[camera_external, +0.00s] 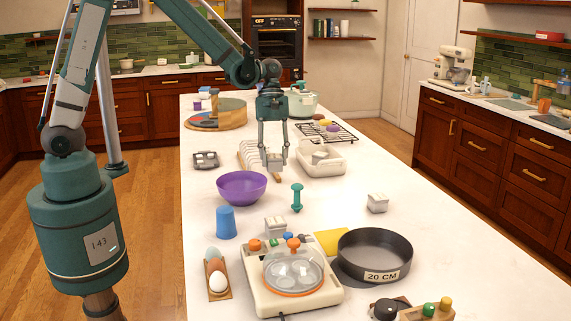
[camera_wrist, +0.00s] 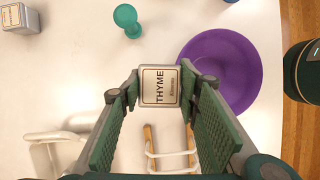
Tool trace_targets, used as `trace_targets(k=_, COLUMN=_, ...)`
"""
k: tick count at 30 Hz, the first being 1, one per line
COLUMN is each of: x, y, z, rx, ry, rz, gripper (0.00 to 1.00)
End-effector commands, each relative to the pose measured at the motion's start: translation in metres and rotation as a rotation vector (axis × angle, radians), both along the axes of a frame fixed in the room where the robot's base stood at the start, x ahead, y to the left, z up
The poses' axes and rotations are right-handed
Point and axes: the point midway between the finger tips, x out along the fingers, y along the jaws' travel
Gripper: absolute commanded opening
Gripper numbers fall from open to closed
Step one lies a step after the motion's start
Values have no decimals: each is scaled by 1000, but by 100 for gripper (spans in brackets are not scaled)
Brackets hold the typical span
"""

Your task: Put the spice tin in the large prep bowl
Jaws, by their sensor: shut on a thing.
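The spice tin (camera_wrist: 160,86), a small pale box labelled THYME, is between my fingertips in the wrist view. My gripper (camera_wrist: 160,88) is shut on it, and it also shows in the external view (camera_external: 273,160), pointing down over the counter by the dish rack. The tin is hard to make out in the external view. The large prep bowl (camera_external: 241,188) is purple, upright, and stands left of and nearer the camera than my gripper. In the wrist view the bowl (camera_wrist: 235,65) lies right of the tin, and its visible inside looks empty.
A white dish rack (camera_external: 249,155) and white bin (camera_external: 322,166) stand close to my gripper. A teal dumbbell-shaped thing (camera_external: 297,197), a blue cup (camera_external: 226,222) and two other pale tins (camera_external: 377,203) (camera_external: 275,227) stand nearer the camera. A black pan (camera_external: 374,254) sits front right.

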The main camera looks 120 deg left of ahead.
Motion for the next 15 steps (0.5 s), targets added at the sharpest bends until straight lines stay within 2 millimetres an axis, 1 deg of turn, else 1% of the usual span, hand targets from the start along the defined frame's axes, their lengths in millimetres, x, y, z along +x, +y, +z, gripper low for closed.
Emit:
trace_targets(k=1, x=-11, y=-11, z=2, rx=-1, ry=1, rz=-31, gripper=20)
trace_targets(k=3, x=-26, y=-26, z=2, rx=-1, ry=1, rz=-80, gripper=20)
trace_targets(k=9, x=-62, y=-62, z=4, rx=-7, ry=-1, rz=-199, gripper=20)
trace_targets(k=12, x=-72, y=-73, z=4, rx=-7, ry=-3, rz=-237, gripper=20)
trace_targets(k=15, x=-78, y=-79, z=4, rx=-10, ry=-4, rz=-258, gripper=20)
